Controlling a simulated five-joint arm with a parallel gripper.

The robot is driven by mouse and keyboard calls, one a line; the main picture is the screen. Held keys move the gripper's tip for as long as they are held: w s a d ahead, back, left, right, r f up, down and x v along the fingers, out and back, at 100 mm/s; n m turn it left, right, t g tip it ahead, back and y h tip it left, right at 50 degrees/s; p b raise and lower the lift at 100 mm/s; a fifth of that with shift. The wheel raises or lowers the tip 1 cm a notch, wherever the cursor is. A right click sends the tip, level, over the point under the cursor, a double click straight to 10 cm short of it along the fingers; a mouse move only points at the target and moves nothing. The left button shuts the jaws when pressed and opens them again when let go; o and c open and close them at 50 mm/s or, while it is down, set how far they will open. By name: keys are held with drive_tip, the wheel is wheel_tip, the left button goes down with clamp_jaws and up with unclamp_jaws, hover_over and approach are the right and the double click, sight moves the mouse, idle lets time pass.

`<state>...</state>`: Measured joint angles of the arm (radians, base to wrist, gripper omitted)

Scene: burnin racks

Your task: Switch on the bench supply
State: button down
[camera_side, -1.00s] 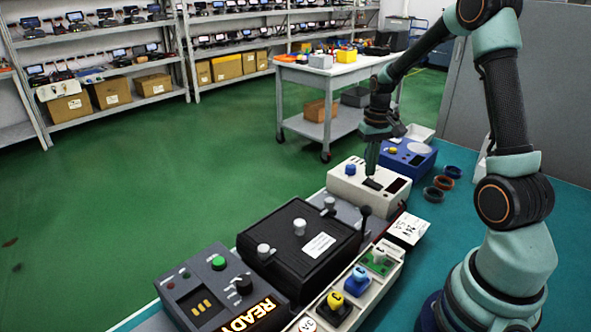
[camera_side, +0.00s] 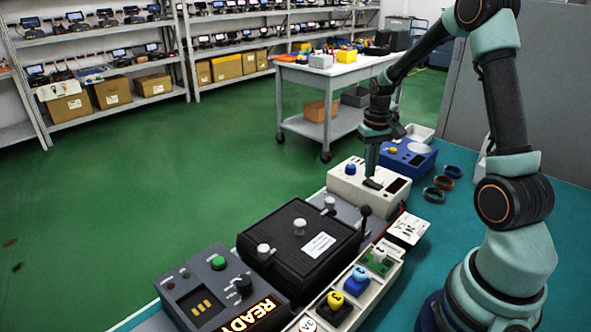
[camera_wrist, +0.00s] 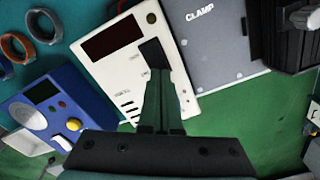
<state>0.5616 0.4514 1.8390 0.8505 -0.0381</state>
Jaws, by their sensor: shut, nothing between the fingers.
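The bench supply is a white box (camera_side: 345,187) with a blue knob (camera_side: 350,169), a dark display (camera_side: 397,186) and a black rocker switch (camera_side: 373,184) on its top face. In the wrist view, the white box (camera_wrist: 124,70) shows its dark red, unlit-looking display (camera_wrist: 113,37) and the black switch (camera_wrist: 153,52). My gripper (camera_side: 371,174) is shut and empty, pointing down over the supply. In the wrist view its fingertips (camera_wrist: 158,72) are at the near end of the switch and hide part of it. I cannot tell whether they touch it or which way it is tipped.
A blue device (camera_side: 408,155) stands just behind the supply. A grey panel with a lever and a black clamp box (camera_side: 300,246) stand in front. A tray (camera_side: 385,278) with coloured parts lies alongside. Several rings (camera_side: 433,195) lie on the teal bench to the right.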

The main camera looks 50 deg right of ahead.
sight(368, 181)
drive_tip(key=shift+f, duration=0.65)
idle(0.3)
drive_tip(key=shift+r, duration=3.5)
drive_tip(key=s+a+r+n+t, duration=0.2)
drive_tip(key=a+r, duration=0.3)
drive_tip(key=a, duration=0.6)
drive_tip(key=s+a+r+n+t, duration=0.3)
drive_tip(key=s+a+r+n, duration=0.1)
drive_tip(key=a, duration=0.7)
drive_tip(key=shift+s+a+r+t, duration=0.15)
drive_tip(key=shift+s+r+t, duration=0.2)
drive_tip(key=shift+r, duration=0.25)
